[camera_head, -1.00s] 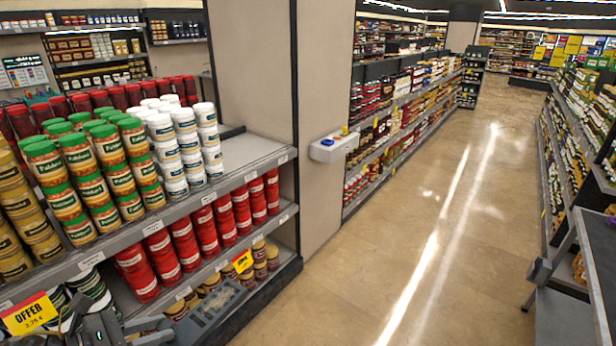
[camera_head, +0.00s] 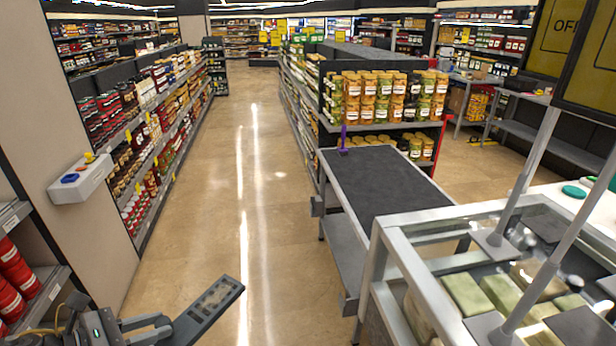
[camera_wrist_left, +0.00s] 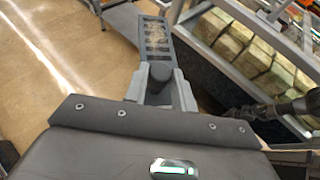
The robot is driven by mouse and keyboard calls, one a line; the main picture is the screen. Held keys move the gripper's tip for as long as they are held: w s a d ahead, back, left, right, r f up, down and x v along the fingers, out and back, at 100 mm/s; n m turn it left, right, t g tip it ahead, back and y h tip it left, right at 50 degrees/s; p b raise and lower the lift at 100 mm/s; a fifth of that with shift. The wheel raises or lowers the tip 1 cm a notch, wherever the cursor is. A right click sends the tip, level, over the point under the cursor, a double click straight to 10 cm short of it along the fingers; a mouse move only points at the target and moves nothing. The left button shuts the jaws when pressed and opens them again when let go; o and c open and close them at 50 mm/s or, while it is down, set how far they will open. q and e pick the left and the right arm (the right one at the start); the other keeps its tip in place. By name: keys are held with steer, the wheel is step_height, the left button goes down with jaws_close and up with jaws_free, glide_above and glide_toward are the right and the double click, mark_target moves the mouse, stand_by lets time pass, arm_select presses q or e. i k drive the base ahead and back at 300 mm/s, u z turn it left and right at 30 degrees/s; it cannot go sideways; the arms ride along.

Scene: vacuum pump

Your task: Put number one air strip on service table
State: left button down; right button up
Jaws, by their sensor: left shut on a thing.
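My left gripper (camera_head: 166,328) is at the bottom left of the head view, shut on a long dark air strip (camera_head: 212,308) with a pale patterned panel. The strip points up and to the right, held in the air over the aisle floor. The left wrist view shows the strip (camera_wrist_left: 160,42) rising from between the fingers of the left gripper (camera_wrist_left: 162,88). No number can be read on it. The service table (camera_head: 385,185) has a dark grey top and stands right of centre, apart from the strip. My right gripper is not seen.
A purple-handled thing (camera_head: 344,142) stands on the table's far left corner. A glass-sided display case (camera_head: 400,255) stands in front of the table at the right. Shelves line the aisle on the left. The aisle floor (camera_head: 245,200) is clear.

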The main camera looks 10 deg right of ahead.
mark_target(361, 183)
steer(key=i, duration=5.45)
steer(key=z, duration=4.5)
steer(key=i, duration=0.5)
steer(key=z, duration=0.1)
